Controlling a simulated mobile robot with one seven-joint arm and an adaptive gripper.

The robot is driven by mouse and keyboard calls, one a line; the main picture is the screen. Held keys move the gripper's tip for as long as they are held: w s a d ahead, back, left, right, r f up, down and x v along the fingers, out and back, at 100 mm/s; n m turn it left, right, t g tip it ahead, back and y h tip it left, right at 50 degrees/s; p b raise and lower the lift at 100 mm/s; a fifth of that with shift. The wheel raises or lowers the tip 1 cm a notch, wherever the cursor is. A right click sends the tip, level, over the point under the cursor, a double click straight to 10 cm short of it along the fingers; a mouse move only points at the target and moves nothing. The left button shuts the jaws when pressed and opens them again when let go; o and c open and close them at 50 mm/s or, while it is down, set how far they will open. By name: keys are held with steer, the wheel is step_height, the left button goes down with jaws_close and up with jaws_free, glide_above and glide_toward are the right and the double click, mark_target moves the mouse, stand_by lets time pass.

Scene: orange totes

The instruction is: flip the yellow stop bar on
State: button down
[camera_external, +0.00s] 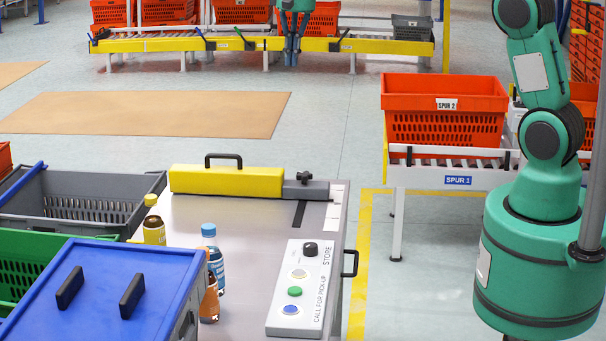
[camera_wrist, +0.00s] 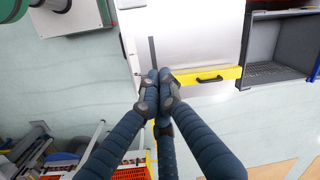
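The yellow stop bar (camera_external: 226,181) lies along the far edge of the grey bench (camera_external: 215,260), with a black handle (camera_external: 223,158) on top. Its right end meets a grey pivot block with a dark knob (camera_external: 305,180). In the wrist view the bar (camera_wrist: 212,84) shows just right of my fingertips, with its handle (camera_wrist: 210,79). My gripper (camera_external: 292,60) hangs above and apart from the bar in the external view. Its dark ribbed fingers (camera_wrist: 160,76) come together at the tips with nothing visible between them. They hide the pivot end in the wrist view.
A control panel (camera_external: 303,270) with a knob and buttons is on the bench's right side. Bottles (camera_external: 154,228) and a blue-lidded tote (camera_external: 105,290) stand at the left. A grey crate (camera_external: 85,207) adjoins the bench. An orange tote (camera_external: 445,105) sits on rollers at right.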

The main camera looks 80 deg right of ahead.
steer(key=d+f+m+y, duration=0.2)
steer(key=d+f+m, duration=0.2)
steer(key=d+f, duration=1.2)
steer(key=s+d+f+m, duration=0.1)
steer(key=s+d+f, duration=0.2)
steer(key=d+f, duration=0.4)
steer(key=s+d+f+m+y+p, duration=0.1)
steer(key=s+d+f+m, duration=0.1)
steer(key=d+f, duration=0.6)
steer(key=shift+s+d+f+g, duration=0.2)
steer(key=shift+s+g, duration=0.2)
steer(key=shift+s, duration=0.45)
steer(key=x, duration=1)
steer(key=shift+a, duration=0.2)
steer(key=shift+a+r, duration=0.15)
steer(key=shift+a, duration=1.75)
steer(key=shift+a, duration=0.1)
